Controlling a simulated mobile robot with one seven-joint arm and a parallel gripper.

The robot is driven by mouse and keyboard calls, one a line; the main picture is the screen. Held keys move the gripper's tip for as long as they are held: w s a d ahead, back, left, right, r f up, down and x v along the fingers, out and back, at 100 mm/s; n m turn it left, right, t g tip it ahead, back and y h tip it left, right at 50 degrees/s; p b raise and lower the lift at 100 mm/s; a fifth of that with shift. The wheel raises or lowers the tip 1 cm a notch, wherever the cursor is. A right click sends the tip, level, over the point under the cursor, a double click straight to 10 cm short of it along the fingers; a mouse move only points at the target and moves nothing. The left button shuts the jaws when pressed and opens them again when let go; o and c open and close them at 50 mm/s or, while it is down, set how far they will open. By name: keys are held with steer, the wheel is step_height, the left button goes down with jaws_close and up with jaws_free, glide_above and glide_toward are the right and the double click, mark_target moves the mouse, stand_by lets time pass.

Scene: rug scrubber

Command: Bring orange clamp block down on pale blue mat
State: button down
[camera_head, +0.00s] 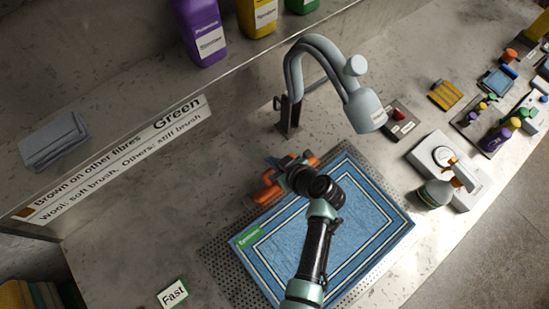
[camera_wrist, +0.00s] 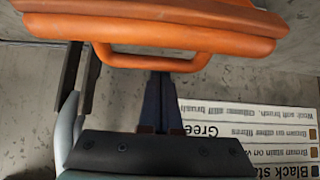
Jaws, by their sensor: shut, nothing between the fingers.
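The orange clamp block (camera_head: 267,194) shows in the head view at the far left edge of the blue mat, partly hidden behind my gripper. In the wrist view its orange body (camera_wrist: 150,38) with a looped handle spans the top. The blue mat (camera_head: 372,215) has pale border lines and lies on a perforated grey plate; my arm crosses over it. My gripper (camera_head: 280,168) is close to the block. In the wrist view my gripper (camera_wrist: 161,78) is shut, its fingertips at the handle loop with nothing between them. I cannot tell whether they touch the handle.
A grey curved arm with a nozzle (camera_head: 364,110) stands behind the mat. A spray bottle (camera_head: 436,191) and a white device (camera_head: 440,153) are at the right. A printed sign (camera_head: 120,160) runs along the left ledge; it also shows in the wrist view (camera_wrist: 245,135).

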steer(key=shift+s+d+f, duration=0.1)
steer(key=shift+s+d, duration=0.05)
steer(key=shift+s+b, duration=0.1)
steer(key=shift+b, duration=0.2)
steer(key=shift+s+f+b, duration=0.1)
steer(key=shift+f+b, duration=0.05)
steer(key=shift+b, duration=0.15)
steer(key=shift+d, duration=0.15)
steer(key=shift+s+t+y+b, duration=0.1)
steer(key=shift+t+y+b, duration=0.2)
steer(key=shift+b, duration=0.1)
